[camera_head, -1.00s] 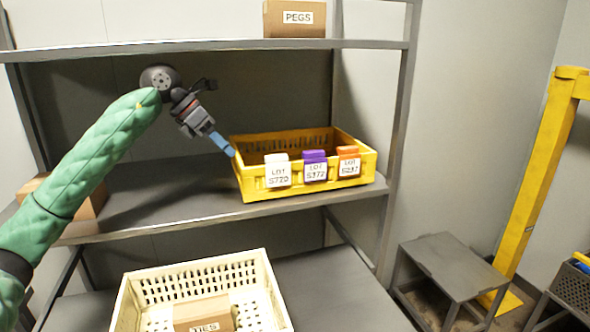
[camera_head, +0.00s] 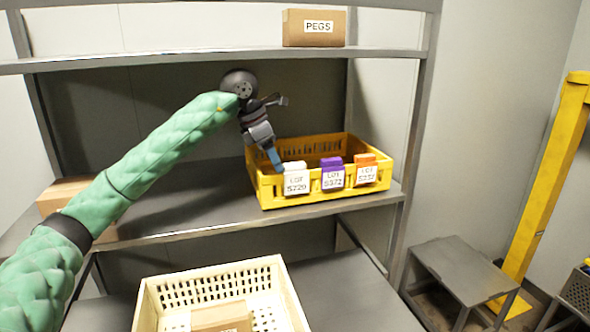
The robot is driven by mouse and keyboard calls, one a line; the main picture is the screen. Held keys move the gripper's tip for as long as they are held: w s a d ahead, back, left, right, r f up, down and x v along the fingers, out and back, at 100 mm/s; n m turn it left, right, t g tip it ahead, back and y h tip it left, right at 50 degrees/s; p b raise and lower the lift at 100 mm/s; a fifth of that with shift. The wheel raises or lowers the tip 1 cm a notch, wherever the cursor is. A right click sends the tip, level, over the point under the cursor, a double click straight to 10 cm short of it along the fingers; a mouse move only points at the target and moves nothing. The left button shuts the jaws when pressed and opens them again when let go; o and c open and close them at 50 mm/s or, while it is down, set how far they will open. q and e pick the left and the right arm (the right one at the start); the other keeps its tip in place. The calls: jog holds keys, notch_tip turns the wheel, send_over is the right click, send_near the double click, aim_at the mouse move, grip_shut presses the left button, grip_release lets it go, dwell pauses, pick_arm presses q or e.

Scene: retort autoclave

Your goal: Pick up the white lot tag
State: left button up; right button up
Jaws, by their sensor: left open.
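The white lot tag (camera_head: 296,181) hangs on the front rim of the yellow crate (camera_head: 274,200), leftmost of three tags. It has a white top and a label reading LOT with a number. A purple tag (camera_head: 332,175) and an orange tag (camera_head: 366,171) hang to its right. My left gripper (camera_head: 276,162) is open, with its blue fingertips pointing down at the crate's front left, just left of the white tag's top. I cannot tell whether the fingers touch the tag or the rim. My right gripper is out of view.
The yellow crate stands on the middle shelf (camera_head: 180,207). A PEGS box (camera_head: 313,27) is on the upper shelf. A cardboard box (camera_head: 66,193) is left, behind my arm. A cream crate (camera_head: 222,278) stands below. A grey step (camera_head: 460,267) is at the right.

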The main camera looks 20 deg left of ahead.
aim_at(295, 164)
pick_arm(q)
jog(key=w+d, duration=0.1)
jog(key=w+d+p, duration=0.1)
jog(key=d, duration=0.1)
jog(key=shift+w+d, duration=0.15)
jog(key=shift+d, duration=0.15)
jog(key=x, duration=0.4)
jog(key=shift+w+d+f, duration=0.1)
jog(key=shift+d, duration=0.05)
jog(key=shift+w+d+f, duration=0.1)
jog(key=shift+f, duration=0.2)
jog(key=c, duration=1)
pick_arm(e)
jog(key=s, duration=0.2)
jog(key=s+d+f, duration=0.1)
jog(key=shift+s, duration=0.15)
